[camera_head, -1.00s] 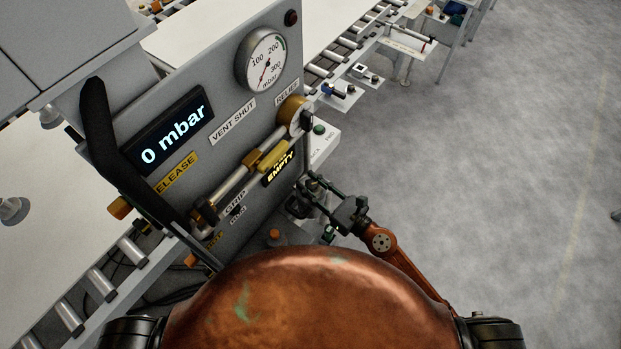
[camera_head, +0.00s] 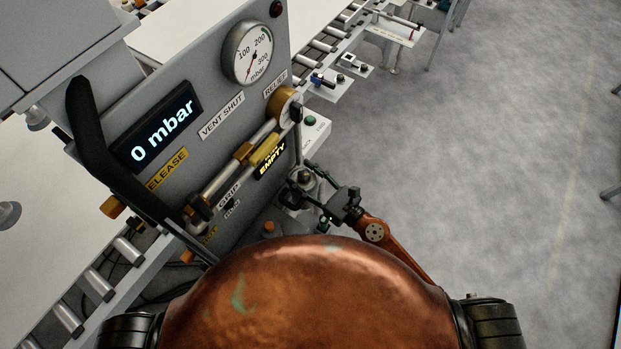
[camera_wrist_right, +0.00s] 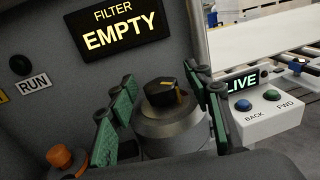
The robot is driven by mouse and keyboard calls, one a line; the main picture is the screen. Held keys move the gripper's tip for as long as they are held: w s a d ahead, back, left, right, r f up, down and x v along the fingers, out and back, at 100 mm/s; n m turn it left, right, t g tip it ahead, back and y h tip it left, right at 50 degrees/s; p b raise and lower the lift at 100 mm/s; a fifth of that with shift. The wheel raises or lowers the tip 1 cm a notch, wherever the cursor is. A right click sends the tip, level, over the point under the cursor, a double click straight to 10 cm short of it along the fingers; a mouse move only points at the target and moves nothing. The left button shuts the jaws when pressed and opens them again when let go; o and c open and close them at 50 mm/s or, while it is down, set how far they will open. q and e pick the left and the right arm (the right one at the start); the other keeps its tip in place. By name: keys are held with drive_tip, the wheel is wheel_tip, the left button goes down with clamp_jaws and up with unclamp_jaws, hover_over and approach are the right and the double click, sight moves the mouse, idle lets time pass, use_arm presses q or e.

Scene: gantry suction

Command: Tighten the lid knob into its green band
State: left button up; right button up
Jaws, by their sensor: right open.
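In the right wrist view a black lid knob (camera_wrist_right: 161,94) with a yellow pointer mark sits on a round grey lid (camera_wrist_right: 168,128). No green band shows clearly there. My right gripper (camera_wrist_right: 165,88) is open, its green-padded fingers to the left and right of the knob, with gaps on both sides. In the head view my right gripper (camera_head: 312,200) is at the lower right of the grey panel, where its dark fingers hide most of the lid. My left gripper is not in view.
The grey panel (camera_head: 215,165) carries a gauge (camera_head: 253,53), a "0 mbar" display (camera_head: 158,139) and a black lever (camera_head: 95,130). A FILTER EMPTY display (camera_wrist_right: 122,27) is above the knob. A white button box (camera_wrist_right: 262,113) stands right; an orange button (camera_wrist_right: 60,156) is lower left.

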drive_tip(key=v, duration=1.2)
